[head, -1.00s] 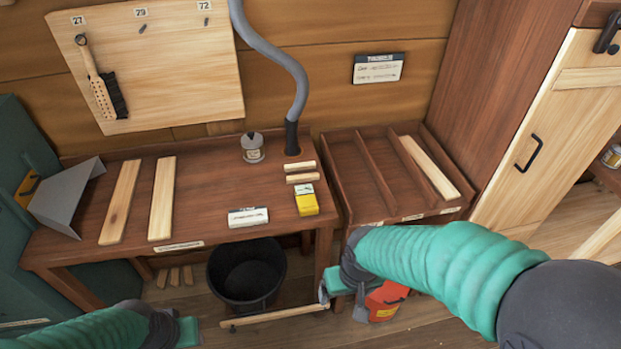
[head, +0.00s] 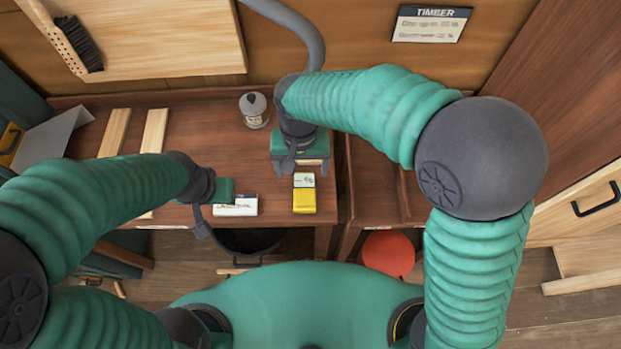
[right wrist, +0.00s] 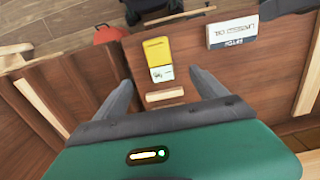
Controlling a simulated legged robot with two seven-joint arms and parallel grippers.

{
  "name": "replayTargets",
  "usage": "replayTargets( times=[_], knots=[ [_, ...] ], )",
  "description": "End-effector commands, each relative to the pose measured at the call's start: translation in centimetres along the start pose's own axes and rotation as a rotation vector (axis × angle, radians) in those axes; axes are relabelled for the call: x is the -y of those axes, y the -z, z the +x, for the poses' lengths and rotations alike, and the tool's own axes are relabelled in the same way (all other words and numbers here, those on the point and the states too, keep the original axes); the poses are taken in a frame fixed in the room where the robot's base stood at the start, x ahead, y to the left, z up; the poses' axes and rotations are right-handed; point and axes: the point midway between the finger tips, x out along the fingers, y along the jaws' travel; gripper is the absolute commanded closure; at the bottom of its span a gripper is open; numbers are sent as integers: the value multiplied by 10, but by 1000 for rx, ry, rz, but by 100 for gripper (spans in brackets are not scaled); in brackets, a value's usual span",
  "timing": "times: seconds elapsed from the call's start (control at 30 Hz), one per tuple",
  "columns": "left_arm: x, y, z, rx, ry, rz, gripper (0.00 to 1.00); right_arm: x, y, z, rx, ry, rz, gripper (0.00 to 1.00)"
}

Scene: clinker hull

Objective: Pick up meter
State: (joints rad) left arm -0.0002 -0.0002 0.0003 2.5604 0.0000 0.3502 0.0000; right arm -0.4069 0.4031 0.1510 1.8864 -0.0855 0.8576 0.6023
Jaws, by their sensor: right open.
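The meter, a yellow block with a pale green-and-white face (head: 304,201), lies on the workbench near its front edge. It also shows in the right wrist view (right wrist: 158,55), just beyond the fingertips and roughly midway between them. My right gripper (head: 306,168) is open and empty, pointing down over the bench just behind the meter. In the right wrist view its two fingers (right wrist: 161,82) stand wide apart, with a small wood strip (right wrist: 165,96) seen between them. My left gripper (head: 222,205) is at the bench's front edge by a white lettered box; its jaw opening is unclear.
The white lettered box (head: 236,206) lies left of the meter. A small can (head: 254,110) stands farther back, near a grey hose (head: 300,30). Two planks (head: 114,132) lie on the bench's left. A black bucket (head: 246,243) and a red object (head: 388,254) are below.

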Motion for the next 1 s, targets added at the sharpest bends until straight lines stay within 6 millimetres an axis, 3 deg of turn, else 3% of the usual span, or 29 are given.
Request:
replayTargets(
  times=[0.1,0.3,0.53,0.73,1.0],
  knots=[
    [0,0,-1,0,0,-1,64,-3,0,34,8,-2,-1,18],
    [0,1,-3,0,0,-1,64,-7,2,82,8,3,0,18],
    [0,2,-8,0,0,0,64,-10,1,107,6,5,0,18],
    [0,3,-13,-1,0,0,64,-9,0,142,5,3,-1,18],
    [0,3,-13,0,0,-1,64,-9,1,148,2,5,-1,19]
  ],
)
